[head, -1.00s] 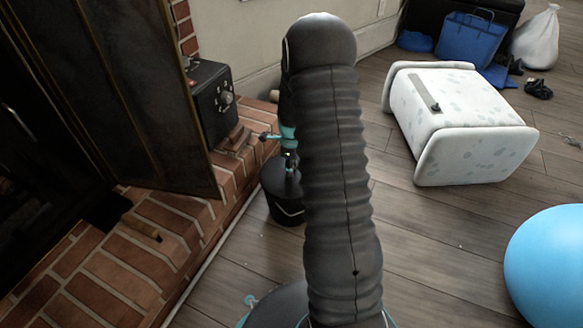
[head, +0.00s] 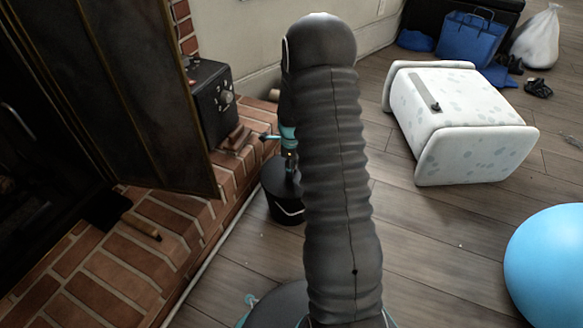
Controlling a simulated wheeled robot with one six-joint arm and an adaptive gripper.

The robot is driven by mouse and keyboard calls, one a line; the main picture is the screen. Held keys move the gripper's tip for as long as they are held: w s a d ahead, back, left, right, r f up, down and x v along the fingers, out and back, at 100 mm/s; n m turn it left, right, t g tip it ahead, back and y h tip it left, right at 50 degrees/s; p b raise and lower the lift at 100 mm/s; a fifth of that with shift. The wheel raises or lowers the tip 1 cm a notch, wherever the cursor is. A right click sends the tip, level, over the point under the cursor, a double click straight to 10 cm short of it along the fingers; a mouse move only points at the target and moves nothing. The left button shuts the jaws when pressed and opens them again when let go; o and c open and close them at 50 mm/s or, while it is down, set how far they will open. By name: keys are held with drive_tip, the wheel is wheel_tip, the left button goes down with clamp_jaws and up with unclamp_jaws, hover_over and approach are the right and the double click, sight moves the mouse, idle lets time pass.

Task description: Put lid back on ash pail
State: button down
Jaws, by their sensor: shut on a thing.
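The black ash pail (head: 284,209) stands upright on the wood floor beside the brick hearth, with a pale wire handle across its side. A dark lid (head: 272,180) shows at the top of the pail. My gripper (head: 291,173) is directly above it, shut on the lid's top. My arm hides the right part of the pail and lid and much of the gripper. I cannot tell whether the lid sits fully down on the rim or is level.
The brick hearth (head: 150,230) edges the floor on the left, with an open fireplace door (head: 150,110) and a black box (head: 212,105) on it. A white spotted ottoman (head: 450,120) and a blue ball (head: 555,260) are to the right. Floor between is clear.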

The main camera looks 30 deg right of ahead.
idle(0.3)
drive_tip(key=shift+c, duration=1.3)
unclamp_jaws()
drive_tip(key=shift+r+p, duration=2.25)
drive_tip(key=shift+r, duration=1.3)
clamp_jaws()
drive_tip(key=shift+f+b, duration=1.35)
drive_tip(key=shift+f, duration=0.8)
